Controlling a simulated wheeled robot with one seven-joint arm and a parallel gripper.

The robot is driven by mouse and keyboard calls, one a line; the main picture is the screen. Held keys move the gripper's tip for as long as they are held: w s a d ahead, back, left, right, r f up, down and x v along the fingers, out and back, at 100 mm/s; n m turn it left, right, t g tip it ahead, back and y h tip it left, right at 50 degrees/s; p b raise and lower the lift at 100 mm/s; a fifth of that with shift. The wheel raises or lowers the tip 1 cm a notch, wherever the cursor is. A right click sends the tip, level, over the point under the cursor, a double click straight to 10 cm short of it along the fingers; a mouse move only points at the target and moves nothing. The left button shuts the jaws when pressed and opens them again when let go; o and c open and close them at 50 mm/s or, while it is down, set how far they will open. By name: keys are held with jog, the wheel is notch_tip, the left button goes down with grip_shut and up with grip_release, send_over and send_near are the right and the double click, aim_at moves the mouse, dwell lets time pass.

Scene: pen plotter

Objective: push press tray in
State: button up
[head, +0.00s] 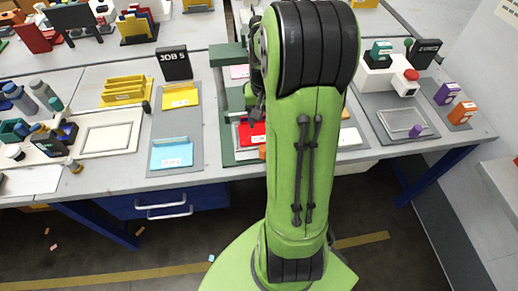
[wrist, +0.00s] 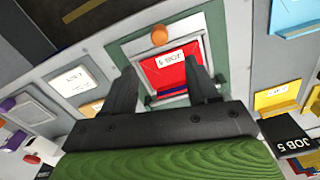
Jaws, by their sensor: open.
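The green press (head: 224,100) stands at the bench's front, partly hidden by my arm. In the wrist view its tray (wrist: 185,42) is a pale frame with an orange knob (wrist: 160,35) at its outer edge. A red card (wrist: 180,72) marked with a job label lies in the tray; it also shows in the head view (head: 250,133). My gripper (wrist: 163,70) is open, its two dark fingers spread over the tray area, with nothing seen between them. I cannot tell whether a finger touches the tray. In the head view my arm hides most of the gripper.
A white device with a red button (head: 411,75) stands at right. Floor before the bench is mostly clear.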

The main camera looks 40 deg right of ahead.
aim_at(264, 147)
notch_tip(264, 147, down, 14)
jog(key=b, duration=0.3)
jog(key=shift+r+b, duration=0.25)
jog(key=shift+b, duration=0.1)
jog(key=shift+c, duration=0.4)
grip_shut()
jog(key=shift+r, duration=0.1)
